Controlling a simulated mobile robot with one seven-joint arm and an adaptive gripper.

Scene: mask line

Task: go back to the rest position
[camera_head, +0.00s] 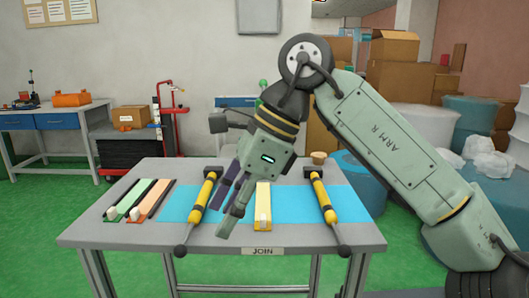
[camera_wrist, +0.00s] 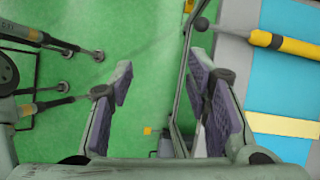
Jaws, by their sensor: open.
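My gripper (camera_head: 222,212) is open and empty in the head view, tilted down in front of the grey table (camera_head: 100,238) with the "JOIN" label. In the wrist view my gripper (camera_wrist: 160,82) shows its purple finger pads apart, with green floor between and beyond them. A yellow strip (camera_head: 263,198) lies on the blue mat (camera_head: 291,205), just right of the fingers. It also shows at the right of the wrist view (camera_wrist: 285,125). How high the fingers are above the table is hard to tell.
A yellow-black tool (camera_head: 204,194) lies left of the strip, and a second one (camera_head: 321,196) lies right of it. Green (camera_head: 133,196) and orange strips (camera_head: 154,200) lie at the table's left. Blue barrels (camera_head: 357,190) and boxes (camera_head: 402,75) stand behind at right.

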